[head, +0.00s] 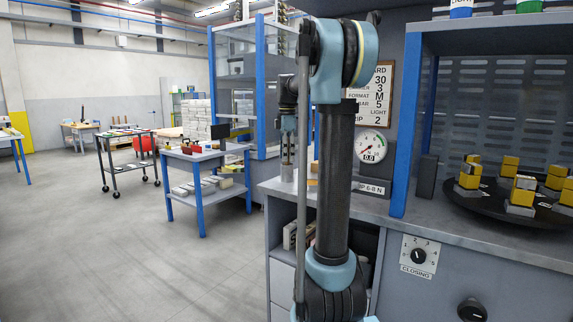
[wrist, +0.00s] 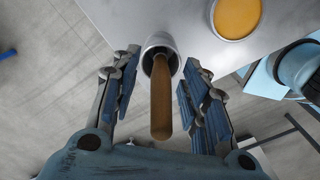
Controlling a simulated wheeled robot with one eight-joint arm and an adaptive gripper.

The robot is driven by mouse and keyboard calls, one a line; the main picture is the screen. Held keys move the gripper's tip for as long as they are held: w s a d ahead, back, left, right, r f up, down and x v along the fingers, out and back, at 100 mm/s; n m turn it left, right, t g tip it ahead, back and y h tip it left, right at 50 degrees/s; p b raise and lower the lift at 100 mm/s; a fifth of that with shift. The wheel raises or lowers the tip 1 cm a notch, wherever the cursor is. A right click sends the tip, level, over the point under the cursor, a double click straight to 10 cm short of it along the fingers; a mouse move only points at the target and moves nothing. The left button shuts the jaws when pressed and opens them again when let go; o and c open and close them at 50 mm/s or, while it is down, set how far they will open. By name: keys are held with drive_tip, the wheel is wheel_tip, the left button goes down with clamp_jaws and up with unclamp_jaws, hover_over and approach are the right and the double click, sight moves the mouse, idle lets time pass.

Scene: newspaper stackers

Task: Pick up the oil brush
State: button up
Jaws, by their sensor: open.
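The oil brush shows in the wrist view as a brown wooden handle (wrist: 160,105) rising out of a metal cup (wrist: 159,41). The cup hides its lower end. My gripper (wrist: 161,68) is open, with one finger on each side of the handle. There is a visible gap on both sides, so the fingers do not touch it. In the head view, my gripper (head: 288,127) hangs small and partly hidden behind my arm, above the cup (head: 288,173) on the grey bench.
A round dish with an orange-yellow content (wrist: 237,17) stands beside the cup. A blue post (head: 407,120) rises at the right. Open floor lies left.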

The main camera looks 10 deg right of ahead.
drive_tip(key=shift+f, duration=0.1)
drive_tip(key=shift+c, duration=0.5)
clamp_jaws()
wheel_tip(320, 180, up, 10)
drive_tip(key=shift+r, duration=0.1)
